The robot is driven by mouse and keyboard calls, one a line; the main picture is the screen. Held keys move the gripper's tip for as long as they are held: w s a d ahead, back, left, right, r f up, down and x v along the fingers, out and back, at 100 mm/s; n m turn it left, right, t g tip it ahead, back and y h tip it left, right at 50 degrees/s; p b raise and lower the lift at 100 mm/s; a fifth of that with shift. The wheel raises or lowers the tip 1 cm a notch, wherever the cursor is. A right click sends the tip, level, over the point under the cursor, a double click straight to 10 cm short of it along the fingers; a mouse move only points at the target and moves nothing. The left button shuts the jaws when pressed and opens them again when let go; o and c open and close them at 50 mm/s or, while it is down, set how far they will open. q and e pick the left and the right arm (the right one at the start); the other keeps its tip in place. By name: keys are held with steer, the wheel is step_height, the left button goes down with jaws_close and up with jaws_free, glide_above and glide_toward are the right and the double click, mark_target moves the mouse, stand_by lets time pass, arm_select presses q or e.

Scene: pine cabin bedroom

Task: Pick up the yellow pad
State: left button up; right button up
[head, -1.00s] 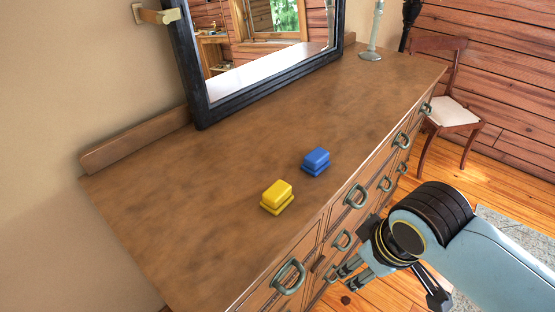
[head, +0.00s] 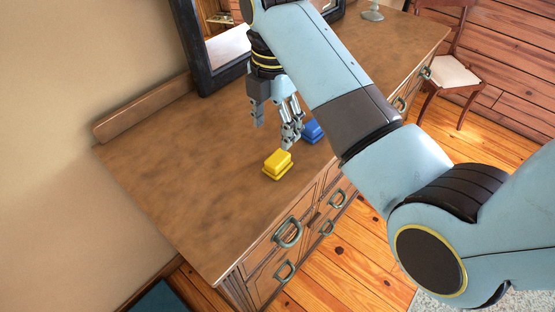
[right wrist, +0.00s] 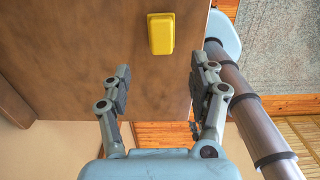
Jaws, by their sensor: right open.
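The yellow pad (head: 277,164) lies on the brown dresser top (head: 190,170), near its front edge. It also shows in the right wrist view (right wrist: 161,34), beyond the fingertips and roughly centred between them. A blue pad (head: 312,130) lies just behind it, partly hidden by my right gripper. My right gripper (head: 274,134) hangs above the dresser top, behind the yellow pad in the head view. Its fingers are spread and empty, as the right wrist view (right wrist: 160,75) also shows. My left gripper is in neither view.
A dark-framed mirror (head: 207,70) stands at the back of the dresser. A candlestick base (head: 372,12) is at the far end. Drawer handles (head: 288,232) stick out in front. The dresser top left of the yellow pad is clear. A chair (head: 450,72) stands beyond.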

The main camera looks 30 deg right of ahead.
glide_above(277, 157)
steer(key=f, duration=0.4)
steer(key=shift+s+a+f, duration=0.1)
steer(key=shift+a+f, duration=0.15)
steer(key=shift+f, duration=0.15)
steer(key=f, duration=0.1)
steer(key=f+p, duration=0.1)
steer(key=f, duration=0.2)
steer(key=shift+d+f, duration=0.15)
steer(key=shift+d, duration=0.2)
steer(key=shift+f, duration=0.5)
steer(key=shift+c, duration=0.2)
steer(key=c, duration=1.2)
steer(key=shift+r, duration=0.15)
